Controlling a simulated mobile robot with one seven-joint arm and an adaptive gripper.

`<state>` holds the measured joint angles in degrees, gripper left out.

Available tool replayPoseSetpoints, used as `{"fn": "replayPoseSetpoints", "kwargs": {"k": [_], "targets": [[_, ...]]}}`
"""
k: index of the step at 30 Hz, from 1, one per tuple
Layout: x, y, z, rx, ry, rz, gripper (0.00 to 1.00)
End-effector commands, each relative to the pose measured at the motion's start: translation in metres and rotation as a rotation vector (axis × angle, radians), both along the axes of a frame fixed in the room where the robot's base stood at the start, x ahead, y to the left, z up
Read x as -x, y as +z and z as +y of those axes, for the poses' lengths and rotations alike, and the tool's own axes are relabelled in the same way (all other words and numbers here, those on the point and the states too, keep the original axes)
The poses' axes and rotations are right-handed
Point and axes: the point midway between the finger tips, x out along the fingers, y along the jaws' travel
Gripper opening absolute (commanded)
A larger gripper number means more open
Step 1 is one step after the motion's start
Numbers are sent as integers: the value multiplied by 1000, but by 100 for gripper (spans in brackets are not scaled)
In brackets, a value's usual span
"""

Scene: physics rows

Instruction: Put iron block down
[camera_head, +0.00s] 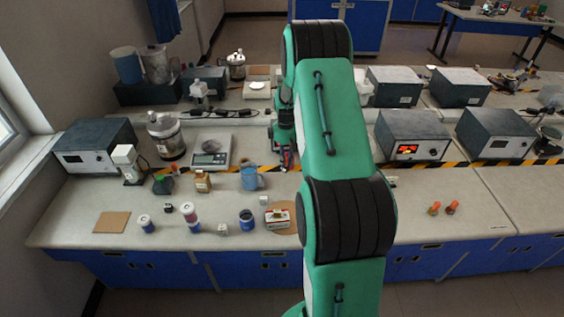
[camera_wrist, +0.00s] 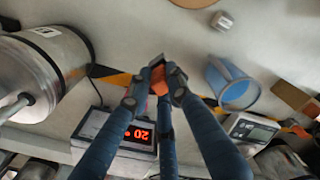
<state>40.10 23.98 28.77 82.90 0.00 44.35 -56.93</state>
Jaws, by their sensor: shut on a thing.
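My gripper (camera_wrist: 160,78) is shut on a small orange-brown block with a dark side, taken as the iron block (camera_wrist: 158,80), in the wrist view. The block is pinched between the fingertips, and the fingers hide part of it. In the head view my gripper (camera_head: 286,157) points down over the rear part of the bench, just right of the blue mug (camera_head: 252,179). The block is too small there to make out. I cannot tell how high it is above the bench.
The blue mug (camera_wrist: 235,86) and a scale (camera_wrist: 250,130) are close beside the gripper. A device with a lit red display (camera_wrist: 138,133) and a large metal cylinder (camera_wrist: 42,62) stand near. A small grey cube (camera_wrist: 222,21) lies apart. Bare bench (camera_head: 430,188) shows right of my arm.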

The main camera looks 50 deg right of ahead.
Motion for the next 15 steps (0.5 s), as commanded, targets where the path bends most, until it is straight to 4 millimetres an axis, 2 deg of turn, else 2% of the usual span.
{"fn": "replayPoseSetpoints", "kwargs": {"k": [8, 15], "targets": [[-3, -5, 7, -1, 76, 1, 0], [-8, -17, 23, -4, 241, 3, 0]]}}
